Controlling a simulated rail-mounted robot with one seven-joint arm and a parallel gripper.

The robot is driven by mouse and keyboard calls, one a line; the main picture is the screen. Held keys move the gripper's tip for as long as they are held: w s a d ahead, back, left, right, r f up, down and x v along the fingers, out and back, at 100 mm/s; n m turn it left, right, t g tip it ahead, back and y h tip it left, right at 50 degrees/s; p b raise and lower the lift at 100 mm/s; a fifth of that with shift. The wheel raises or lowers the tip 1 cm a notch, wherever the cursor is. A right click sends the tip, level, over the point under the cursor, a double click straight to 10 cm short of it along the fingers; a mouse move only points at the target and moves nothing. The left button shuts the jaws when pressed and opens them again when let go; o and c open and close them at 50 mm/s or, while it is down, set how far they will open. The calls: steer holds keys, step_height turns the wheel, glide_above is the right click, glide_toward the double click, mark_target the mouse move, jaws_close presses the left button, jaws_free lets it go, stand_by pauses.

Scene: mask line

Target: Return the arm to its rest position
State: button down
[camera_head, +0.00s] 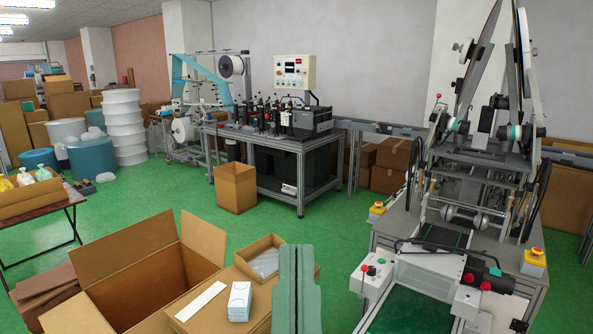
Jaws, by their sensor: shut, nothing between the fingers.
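A grey-green, upright shape (297,295) with a dark seam down its middle stands at the bottom centre in the head view; it looks like part of my arm. Its lower end is cut off by the picture's edge.
An open cardboard box (150,285) stands left of it. Beside it a white strip (201,301), a stack of pale blue packs (239,301) and a small open box (262,258) lie on a brown surface. A machine with a green belt (410,312) stands right. Green floor lies beyond.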

step_height(320, 180, up, 23)
steer(key=p, duration=1.8)
steer(key=shift+a+f+p, duration=0.15)
steer(key=shift+f+p, duration=0.05)
steer(key=shift+p, duration=0.1)
steer(key=shift+f, duration=0.1)
